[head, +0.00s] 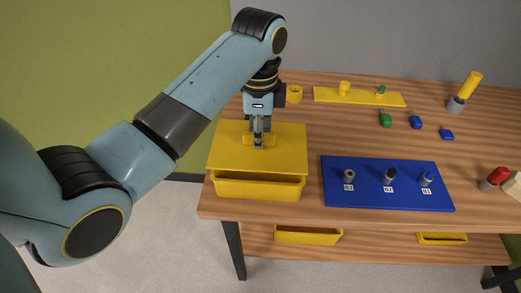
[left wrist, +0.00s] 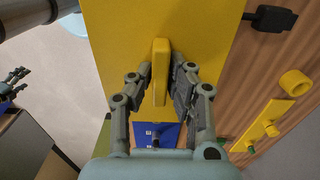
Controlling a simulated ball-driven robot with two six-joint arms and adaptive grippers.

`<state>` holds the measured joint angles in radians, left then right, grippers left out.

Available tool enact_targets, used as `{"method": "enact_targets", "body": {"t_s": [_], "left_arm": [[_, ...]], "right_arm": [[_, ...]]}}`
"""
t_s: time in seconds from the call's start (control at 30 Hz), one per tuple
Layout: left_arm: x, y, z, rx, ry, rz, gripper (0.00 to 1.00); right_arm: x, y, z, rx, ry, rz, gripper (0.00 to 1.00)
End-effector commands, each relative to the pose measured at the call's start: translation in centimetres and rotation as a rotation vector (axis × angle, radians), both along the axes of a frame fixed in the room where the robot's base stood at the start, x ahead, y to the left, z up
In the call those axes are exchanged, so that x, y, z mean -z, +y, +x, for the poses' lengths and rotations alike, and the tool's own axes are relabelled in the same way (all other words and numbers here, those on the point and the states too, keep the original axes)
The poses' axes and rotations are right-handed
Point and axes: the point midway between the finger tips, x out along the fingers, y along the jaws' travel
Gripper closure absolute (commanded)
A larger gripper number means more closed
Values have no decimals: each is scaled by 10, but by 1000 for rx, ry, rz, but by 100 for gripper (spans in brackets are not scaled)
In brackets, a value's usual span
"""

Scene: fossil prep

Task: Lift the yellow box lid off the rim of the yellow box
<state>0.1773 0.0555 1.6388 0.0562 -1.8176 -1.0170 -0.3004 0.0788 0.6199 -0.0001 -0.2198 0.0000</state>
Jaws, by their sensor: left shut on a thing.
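The yellow box (head: 258,191) stands at the left end of the wooden table. Its flat yellow lid (head: 285,145) lies over it in the head view, and a dark strip of the inside shows between the lid's front edge and the front rim. I cannot tell whether the lid still touches the rim further back. My left gripper (head: 258,141) points down and is shut on the lid's upright handle. In the left wrist view the handle (left wrist: 161,70) is between both fingers. My right gripper (left wrist: 14,82) shows small at the left edge there, its fingers apart.
A blue board (head: 372,200) with several grey holders is right of the box. Behind are a yellow rack (head: 360,97), a yellow ring (head: 295,94) and small green and blue pieces. A red-ended tool (head: 495,178) lies at right. Yellow bins (head: 308,235) are on the lower shelf.

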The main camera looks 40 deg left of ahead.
Motion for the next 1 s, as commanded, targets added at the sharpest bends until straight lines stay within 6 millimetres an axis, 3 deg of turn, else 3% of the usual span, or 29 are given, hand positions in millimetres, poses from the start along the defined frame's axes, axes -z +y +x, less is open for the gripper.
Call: {"method": "enact_targets", "body": {"t_s": [0.5,1.0], "left_arm": [[-48,0,1,0,-3,1,100],[-50,0,0,0,-1,1,100]], "right_arm": [[0,1,0,0,0,1,20],[0,-1,4,0,-5,-1,20]]}}
